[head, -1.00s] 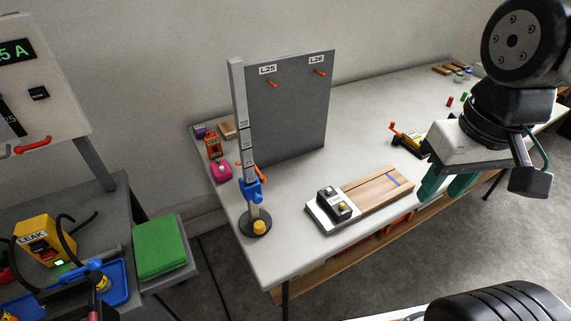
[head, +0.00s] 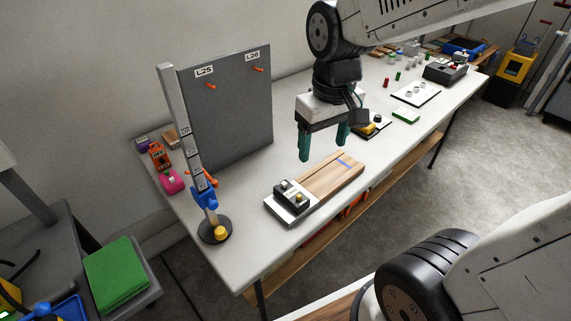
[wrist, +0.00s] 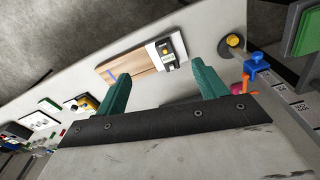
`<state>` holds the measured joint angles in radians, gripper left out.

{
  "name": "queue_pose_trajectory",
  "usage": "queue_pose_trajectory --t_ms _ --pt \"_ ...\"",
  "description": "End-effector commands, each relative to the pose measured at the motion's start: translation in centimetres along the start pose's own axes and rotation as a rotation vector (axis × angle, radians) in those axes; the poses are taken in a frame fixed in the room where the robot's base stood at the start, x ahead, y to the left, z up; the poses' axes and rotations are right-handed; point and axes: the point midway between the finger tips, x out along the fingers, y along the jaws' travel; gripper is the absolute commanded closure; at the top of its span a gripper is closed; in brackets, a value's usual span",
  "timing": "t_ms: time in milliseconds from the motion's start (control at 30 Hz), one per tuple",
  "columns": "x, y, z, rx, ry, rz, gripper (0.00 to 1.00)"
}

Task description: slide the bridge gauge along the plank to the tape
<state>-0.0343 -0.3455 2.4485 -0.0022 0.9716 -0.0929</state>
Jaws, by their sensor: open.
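The bridge gauge (head: 290,196), a small black block with a silver and a yellow knob, sits on the white plate (head: 281,212) at the near-left end of the wooden plank (head: 322,186). The blue tape (head: 344,163) crosses the plank toward its far-right end, apart from the gauge. In the wrist view the gauge (wrist: 167,49), plank (wrist: 135,60) and tape (wrist: 114,73) show beyond the fingers. My gripper (head: 323,151) has green fingers spread apart with nothing between them. It hangs above the bench, behind the plank in the head view. Its fingers also show in the wrist view (wrist: 161,76).
A stand with a tall scale post (head: 183,130) and blue clamp rises left of the plank. A grey panel (head: 228,115) with orange pegs stands behind. A black device with a yellow part (head: 374,126) lies right of my gripper. The bench between panel and plank is clear.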

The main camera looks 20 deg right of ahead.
Motion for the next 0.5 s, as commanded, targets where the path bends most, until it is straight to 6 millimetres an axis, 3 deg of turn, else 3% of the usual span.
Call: queue_pose_trajectory --t_ms 200,400,500 --pt "7.2 -0.4 -6.4 -0.090 -0.042 -0.008 0.29" --pt "13.3 -0.9 -10.0 -0.154 -0.060 -0.012 0.29" --pt "15.2 -1.0 -10.8 -0.172 -0.065 -0.014 0.29"
